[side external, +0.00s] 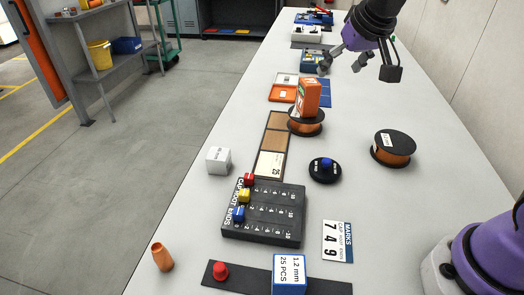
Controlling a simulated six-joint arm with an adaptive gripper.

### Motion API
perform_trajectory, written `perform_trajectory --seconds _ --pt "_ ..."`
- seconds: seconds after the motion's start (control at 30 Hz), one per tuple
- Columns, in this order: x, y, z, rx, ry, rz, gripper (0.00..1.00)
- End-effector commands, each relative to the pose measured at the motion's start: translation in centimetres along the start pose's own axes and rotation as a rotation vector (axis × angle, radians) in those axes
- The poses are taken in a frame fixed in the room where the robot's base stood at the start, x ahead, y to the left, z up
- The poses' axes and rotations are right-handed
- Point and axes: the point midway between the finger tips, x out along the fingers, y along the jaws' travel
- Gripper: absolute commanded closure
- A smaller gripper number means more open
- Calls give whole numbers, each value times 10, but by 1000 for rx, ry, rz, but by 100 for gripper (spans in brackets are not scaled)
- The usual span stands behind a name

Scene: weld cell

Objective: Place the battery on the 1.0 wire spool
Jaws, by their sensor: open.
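An orange battery (308,97) with a pale label stands upright, slightly tilted in the picture, on top of a copper wire spool (306,126) with black flanges. A second copper wire spool (393,149) with a pale label on its top lies flat to the right, with nothing on it. The print on both spool labels is too small to read. My gripper (356,66) is open and empty, above the table, up and to the right of the battery and apart from it.
A brown strip with cards (273,139) lies left of the battery's spool. A black disc with a blue knob (325,170), a white cube (218,160) and a black numbered block (264,213) stand nearer. Bare table surrounds the right spool.

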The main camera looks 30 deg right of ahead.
Motion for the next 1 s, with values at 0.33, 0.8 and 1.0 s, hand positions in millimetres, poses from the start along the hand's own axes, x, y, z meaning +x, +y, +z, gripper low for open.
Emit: perform_trajectory --seconds 0.33,0.8,1.0 --pt "-65 9 134 -215 -43 -121 19" --pt "-66 10 160 -256 -55 -140 19" --pt "-66 10 160 -255 -55 -139 19"
